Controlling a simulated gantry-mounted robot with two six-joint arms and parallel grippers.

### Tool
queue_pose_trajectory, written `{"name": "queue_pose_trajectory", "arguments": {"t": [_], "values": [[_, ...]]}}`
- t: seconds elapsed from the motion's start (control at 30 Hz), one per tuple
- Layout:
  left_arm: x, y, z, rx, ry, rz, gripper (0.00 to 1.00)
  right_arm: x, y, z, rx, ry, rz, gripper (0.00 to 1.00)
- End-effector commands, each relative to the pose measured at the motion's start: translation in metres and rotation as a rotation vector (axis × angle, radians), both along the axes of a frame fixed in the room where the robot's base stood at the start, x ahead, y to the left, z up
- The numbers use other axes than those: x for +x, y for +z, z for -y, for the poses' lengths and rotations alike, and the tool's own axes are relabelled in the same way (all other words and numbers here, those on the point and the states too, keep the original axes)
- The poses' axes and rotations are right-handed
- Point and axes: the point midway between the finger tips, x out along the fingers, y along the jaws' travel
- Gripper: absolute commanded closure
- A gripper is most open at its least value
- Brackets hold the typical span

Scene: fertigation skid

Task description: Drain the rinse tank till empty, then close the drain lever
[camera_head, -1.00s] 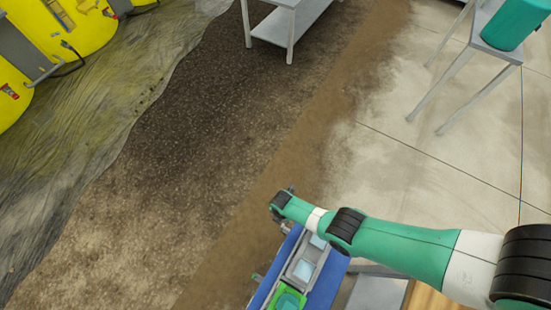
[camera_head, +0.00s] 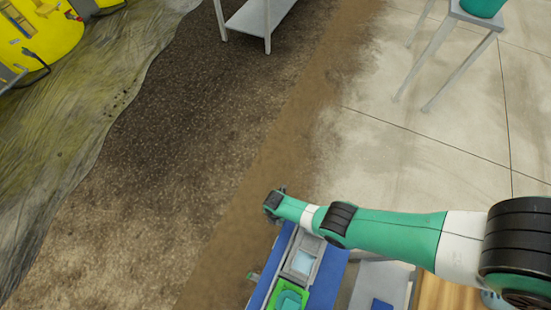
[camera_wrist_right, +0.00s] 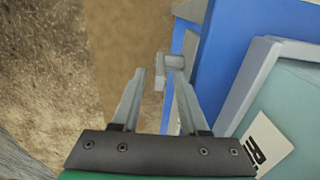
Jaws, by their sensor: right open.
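A blue-framed skid (camera_head: 333,275) stands at the bottom middle of the head view, holding a grey-rimmed tank (camera_head: 302,262) and a green container (camera_head: 288,298). My right gripper (camera_wrist_right: 157,75) is open and empty in the right wrist view. A small grey lever-like fitting (camera_wrist_right: 173,62) shows at its fingertips, close to the right finger; I cannot tell whether they touch. A pale teal panel with a grey rim (camera_wrist_right: 285,85) and a white label fills the right of that view. Which tank this is, and any water level, I cannot tell. My left gripper is not in view.
Brown soil (camera_head: 190,150) lies open left of the skid. A grey shelf table (camera_head: 250,22) stands at the top, and a grey stand with a teal pot (camera_head: 483,7) at the top right. Yellow equipment (camera_head: 45,35) is at the top left. The concrete floor (camera_head: 420,130) is clear.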

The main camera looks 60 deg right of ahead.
Motion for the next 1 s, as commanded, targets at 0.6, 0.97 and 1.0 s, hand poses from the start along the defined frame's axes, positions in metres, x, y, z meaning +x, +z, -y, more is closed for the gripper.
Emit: {"name": "queue_pose_trajectory", "arguments": {"t": [0.6,0.97,1.0], "values": [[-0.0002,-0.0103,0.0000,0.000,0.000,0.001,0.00,0.0001,-0.0105,0.0000,0.000,0.000,0.000,0.99],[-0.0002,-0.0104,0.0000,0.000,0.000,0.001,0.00,0.0001,-0.0106,0.0000,0.000,0.000,0.000,1.00],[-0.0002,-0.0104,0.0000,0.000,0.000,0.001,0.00,0.0001,-0.0106,0.0000,0.000,0.000,0.000,1.00]]}}
